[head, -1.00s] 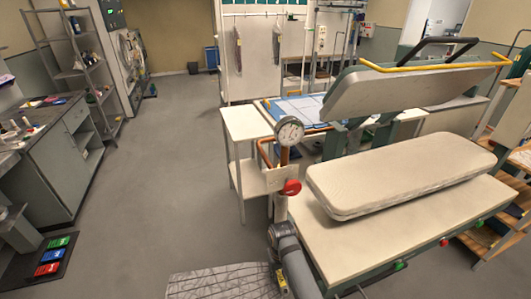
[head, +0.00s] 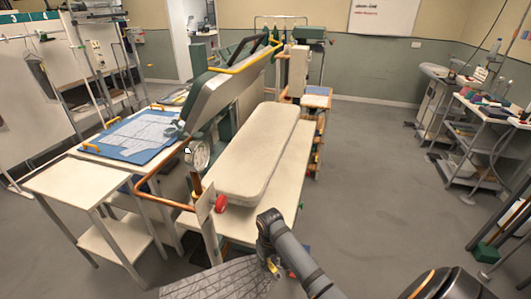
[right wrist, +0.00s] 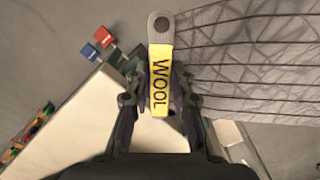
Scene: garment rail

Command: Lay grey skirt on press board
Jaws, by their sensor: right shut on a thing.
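The grey skirt (head: 215,281), with dark pleat lines, hangs at the bottom of the head view, its lower part cut off by the frame. My right gripper (head: 271,266) is shut at its corner. In the right wrist view the fingers (right wrist: 160,97) close around a yellow tag marked WOOL (right wrist: 161,82), and the skirt (right wrist: 250,62) spreads to the right. The press board (head: 252,152) is a long cream padded board, bare, farther ahead of the gripper. The press head (head: 222,92) is raised open behind it. My left gripper is not in view.
A gauge (head: 197,157) and a red knob (head: 220,202) stand at the board's near left. A white side table (head: 75,180) and a blue mat (head: 130,137) lie left. Copper pipe (head: 160,202) runs beside them. Open floor (head: 375,165) lies right; a cluttered cart (head: 490,125) stands beyond.

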